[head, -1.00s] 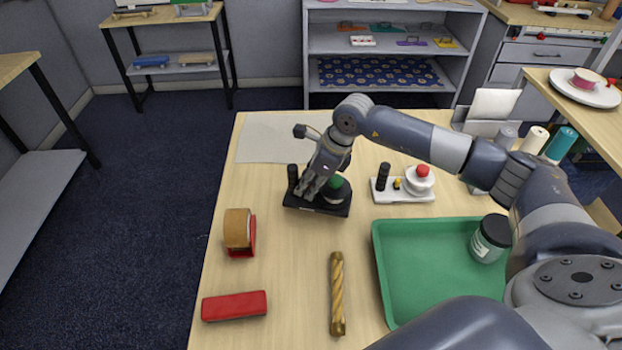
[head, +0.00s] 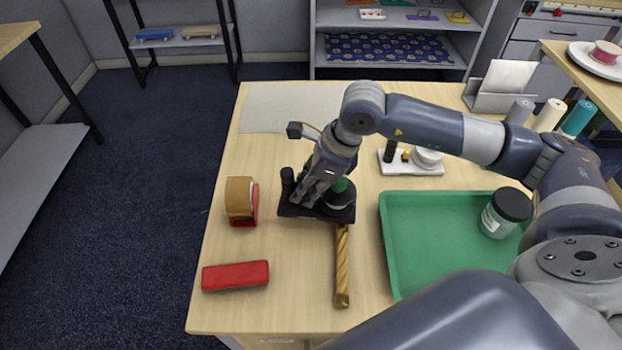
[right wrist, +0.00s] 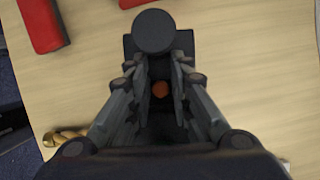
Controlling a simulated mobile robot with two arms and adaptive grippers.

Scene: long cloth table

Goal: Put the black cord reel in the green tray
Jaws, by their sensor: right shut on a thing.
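The black cord reel (head: 290,210) has a flat black base, an upright black post and a green-topped spool. My right gripper (head: 312,194) is shut on it, between post and spool. In the right wrist view the fingers (right wrist: 160,80) flank an orange part, with the round post top (right wrist: 153,32) beyond them; the spool is hidden there. The reel overlaps the far end of a golden twisted rod (head: 342,270) in the head view; its height above the table is hard to tell. The green tray (head: 395,240) lies right of the reel. My left gripper is not in view.
A dark-lidded jar (head: 502,215) stands at the tray's right side; the tray's left part is clear. A white reel-like device (head: 428,168) sits behind the tray. A tape roll (head: 240,200) and a red case (head: 235,276) lie at the left.

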